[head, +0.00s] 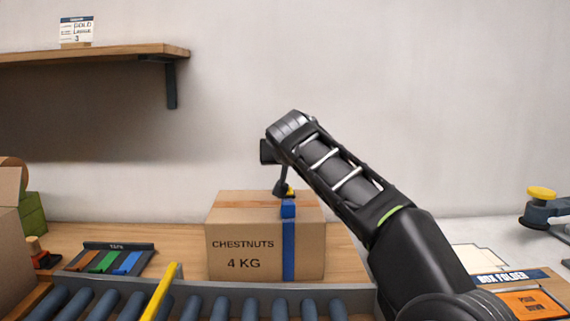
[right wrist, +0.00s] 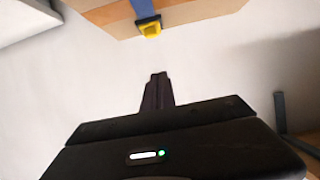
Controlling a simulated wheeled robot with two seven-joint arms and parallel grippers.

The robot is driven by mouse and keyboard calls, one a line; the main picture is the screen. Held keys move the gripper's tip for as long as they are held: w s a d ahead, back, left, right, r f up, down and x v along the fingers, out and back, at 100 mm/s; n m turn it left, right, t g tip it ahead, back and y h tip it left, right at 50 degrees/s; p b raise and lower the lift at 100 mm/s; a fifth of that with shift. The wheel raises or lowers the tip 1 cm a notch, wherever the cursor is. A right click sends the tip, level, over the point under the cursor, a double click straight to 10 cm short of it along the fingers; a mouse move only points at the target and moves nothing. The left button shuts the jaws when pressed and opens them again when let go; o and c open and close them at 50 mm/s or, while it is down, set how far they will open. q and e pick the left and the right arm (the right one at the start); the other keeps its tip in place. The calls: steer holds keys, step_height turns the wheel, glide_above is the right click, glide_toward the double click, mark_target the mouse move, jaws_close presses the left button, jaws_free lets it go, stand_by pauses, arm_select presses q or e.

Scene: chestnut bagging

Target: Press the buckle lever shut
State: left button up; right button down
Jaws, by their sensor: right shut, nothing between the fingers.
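A cardboard box (head: 240,250) marked "CHESTNUTS 4 KG" stands on the wooden bench, with a blue strap (head: 289,257) around it. A yellow buckle lever (head: 290,192) sits at the strap's top edge, partly hidden by my gripper. In the right wrist view the yellow lever (right wrist: 151,29) shows on the blue strap (right wrist: 142,8) at the box's edge. My right gripper (head: 281,190) is above the box top, close to the lever. In the right wrist view its fingers (right wrist: 157,78) are together and empty, with a gap to the lever. My left gripper is not in view.
A roller conveyor (head: 250,305) with a yellow bar (head: 160,292) runs along the front. A tape rack (head: 115,258) stands to the left. A shelf (head: 90,52) hangs at upper left. A box folder panel (head: 512,275) lies at right.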

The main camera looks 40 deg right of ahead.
steer(key=f+v, duration=0.1)
steer(key=v, duration=0.5)
steer(key=shift+s+a, duration=0.15)
steer(key=shift+s, duration=0.1)
